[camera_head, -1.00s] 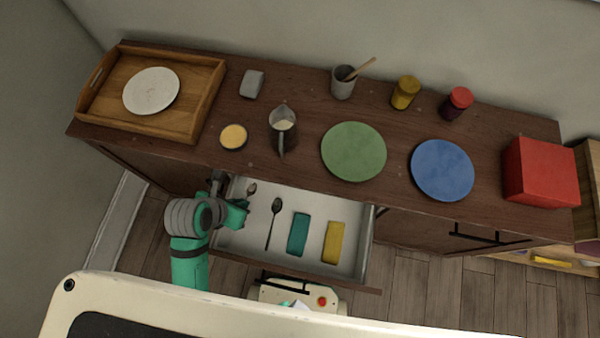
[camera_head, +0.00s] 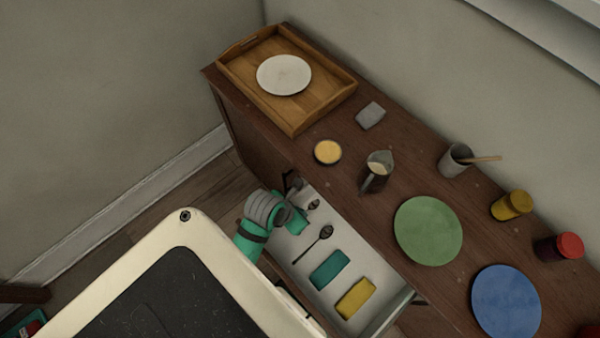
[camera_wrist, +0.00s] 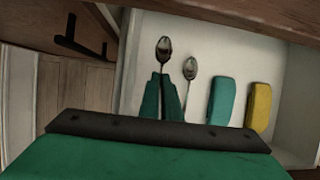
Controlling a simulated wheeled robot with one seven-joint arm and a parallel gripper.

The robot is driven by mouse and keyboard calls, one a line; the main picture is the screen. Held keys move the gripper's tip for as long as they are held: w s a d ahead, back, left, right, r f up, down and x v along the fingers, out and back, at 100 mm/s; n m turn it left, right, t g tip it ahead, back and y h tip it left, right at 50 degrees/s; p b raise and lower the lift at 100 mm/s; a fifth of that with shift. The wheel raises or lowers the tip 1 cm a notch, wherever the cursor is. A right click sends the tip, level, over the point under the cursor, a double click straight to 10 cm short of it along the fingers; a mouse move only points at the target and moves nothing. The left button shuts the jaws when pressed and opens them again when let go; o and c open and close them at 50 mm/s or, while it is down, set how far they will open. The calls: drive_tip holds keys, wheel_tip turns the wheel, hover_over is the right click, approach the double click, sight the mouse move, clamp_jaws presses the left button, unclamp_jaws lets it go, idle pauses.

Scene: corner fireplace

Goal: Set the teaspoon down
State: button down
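The teaspoon (camera_wrist: 163,52) shows its dark metal bowl just beyond my fingertips in the wrist view, with its handle running back between them. My gripper (camera_wrist: 161,82) looks shut on that handle. In the head view my gripper (camera_head: 299,219) is at the left end of the open drawer (camera_head: 371,278), and the teaspoon's bowl (camera_head: 313,204) shows beside it. Whether the teaspoon touches the drawer floor I cannot tell.
A teal block (camera_head: 327,270) and a yellow block (camera_head: 355,298) lie farther right in the drawer. On the cabinet top (camera_head: 350,147) stand a wooden tray (camera_head: 290,119) with a white plate, a metal jug (camera_head: 377,175), a green plate (camera_head: 428,231) and a blue plate (camera_head: 506,302).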

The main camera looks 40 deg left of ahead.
wheel_tip(320, 180, down, 4)
drive_tip(key=shift+a, duration=0.1)
drive_tip(key=shift+s+a, duration=0.1)
drive_tip(key=shift+d+f, duration=0.2)
drive_tip(key=shift+f, duration=0.35)
drive_tip(key=c, duration=2)
unclamp_jaws()
drive_tip(key=shift+a, duration=0.1)
